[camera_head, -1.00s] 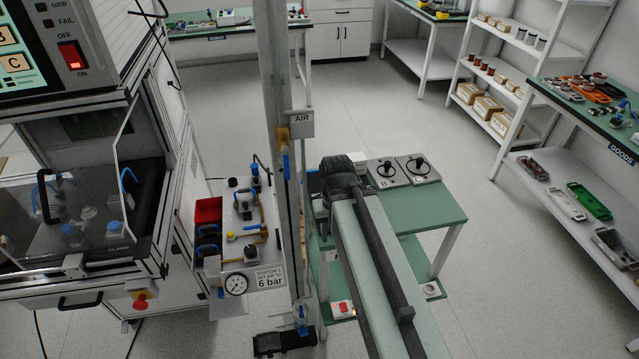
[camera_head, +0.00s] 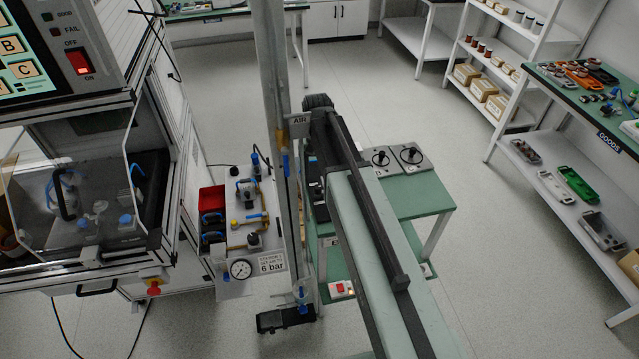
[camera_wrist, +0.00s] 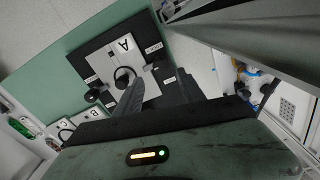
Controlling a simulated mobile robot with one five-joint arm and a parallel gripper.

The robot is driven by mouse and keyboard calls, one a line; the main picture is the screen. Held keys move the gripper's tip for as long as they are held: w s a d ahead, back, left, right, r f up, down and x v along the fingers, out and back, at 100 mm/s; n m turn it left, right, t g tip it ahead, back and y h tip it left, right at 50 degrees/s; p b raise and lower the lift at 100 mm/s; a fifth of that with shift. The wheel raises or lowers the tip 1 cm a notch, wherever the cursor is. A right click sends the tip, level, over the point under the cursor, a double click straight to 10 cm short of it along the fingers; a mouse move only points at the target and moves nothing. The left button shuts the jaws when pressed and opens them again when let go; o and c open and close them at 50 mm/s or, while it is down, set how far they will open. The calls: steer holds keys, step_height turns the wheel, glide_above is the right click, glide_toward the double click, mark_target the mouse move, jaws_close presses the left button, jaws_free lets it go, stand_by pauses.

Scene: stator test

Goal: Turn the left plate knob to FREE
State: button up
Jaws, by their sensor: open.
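In the wrist view a white plate marked A (camera_wrist: 124,45), with a dark ring at its middle, sits on a black base on the green bench (camera_wrist: 108,22). Small dark knobs and white labels flank the plate. One knob (camera_wrist: 92,96) is at its left edge; the label words are too small to read. My gripper (camera_wrist: 162,76) is open above the plate, its dark fingers pointing toward the plate's lower right. The fingers and palm hide part of the base. In the head view my arm and the column hide the gripper and most of this base.
The B and C plates (camera_head: 396,157) stand on the bench's right side. The air panel (camera_head: 243,215) and the enclosed tester (camera_head: 85,200) are at left. Floor (camera_head: 505,260) is clear toward the goods shelves.

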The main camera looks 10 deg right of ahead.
mark_target(318, 187)
step_height(318, 187, down, 8)
steer(key=b, duration=0.7)
steer(key=shift+r, duration=0.35)
steer(key=shift+c, duration=0.4)
